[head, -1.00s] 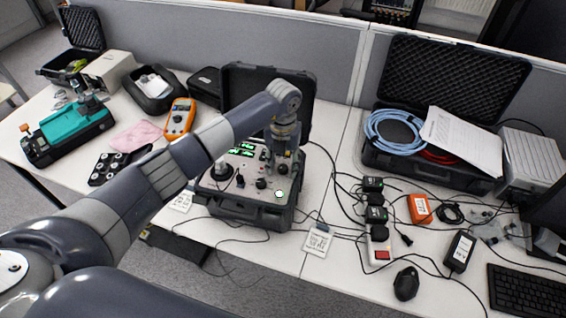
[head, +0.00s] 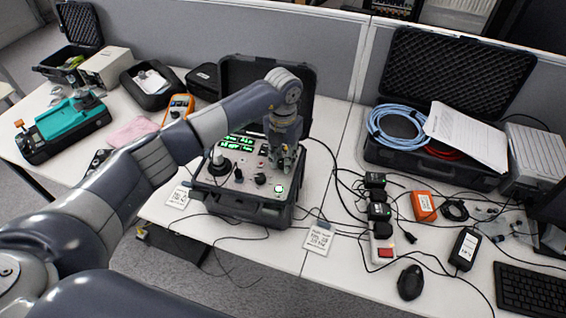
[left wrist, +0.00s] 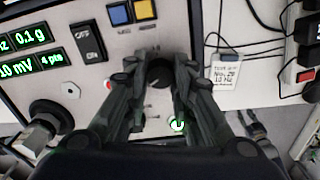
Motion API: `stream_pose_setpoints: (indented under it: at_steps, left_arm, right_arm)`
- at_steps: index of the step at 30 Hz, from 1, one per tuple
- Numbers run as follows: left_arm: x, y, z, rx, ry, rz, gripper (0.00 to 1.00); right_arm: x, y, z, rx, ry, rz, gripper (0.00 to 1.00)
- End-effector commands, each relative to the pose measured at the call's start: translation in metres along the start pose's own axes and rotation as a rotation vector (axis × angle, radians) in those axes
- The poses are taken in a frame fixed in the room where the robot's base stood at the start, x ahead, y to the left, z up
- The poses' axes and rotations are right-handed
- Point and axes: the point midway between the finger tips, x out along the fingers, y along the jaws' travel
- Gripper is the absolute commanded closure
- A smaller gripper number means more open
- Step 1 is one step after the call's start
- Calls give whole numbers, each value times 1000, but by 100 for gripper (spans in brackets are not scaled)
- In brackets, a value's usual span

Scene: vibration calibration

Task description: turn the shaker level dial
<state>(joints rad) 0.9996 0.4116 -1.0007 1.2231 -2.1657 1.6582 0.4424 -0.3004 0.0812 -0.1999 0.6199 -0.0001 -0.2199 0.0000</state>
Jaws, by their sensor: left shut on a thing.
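My left gripper (head: 285,168) reaches down onto the right part of the control panel (head: 225,182) of an open black case. In the left wrist view its two fingers (left wrist: 158,82) are shut on a round black dial (left wrist: 158,72), one finger on each side. The dial's lower part and the markings under it are partly hidden by the fingers. In the head view the gripper covers the dial. My right gripper is not in view.
Another black knob (head: 261,178) and the round shaker (head: 219,165) stand on the panel left of the gripper. Green displays (left wrist: 28,36) and an OFF/ON switch (left wrist: 88,42) are nearby. The open lid (head: 235,85) rises behind. Cables and power adapters (head: 378,212) lie to the right.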

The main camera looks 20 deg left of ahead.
Motion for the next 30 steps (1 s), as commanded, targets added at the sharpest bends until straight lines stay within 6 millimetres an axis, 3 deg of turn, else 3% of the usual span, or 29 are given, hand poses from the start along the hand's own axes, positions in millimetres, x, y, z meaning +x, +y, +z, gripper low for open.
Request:
stream_pose_setpoints:
  at_steps: [1, 15, 30]
  left_arm:
    - [4, 1, 2, 44, -5, 2, 100]
    - [4, 1, 1, 488, -4, 4, 100]
    - [1, 1, 1, 809, -4, 2, 100]
  right_arm:
    - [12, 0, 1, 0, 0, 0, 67]
    - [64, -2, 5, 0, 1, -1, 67]
    - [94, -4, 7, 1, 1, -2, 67]
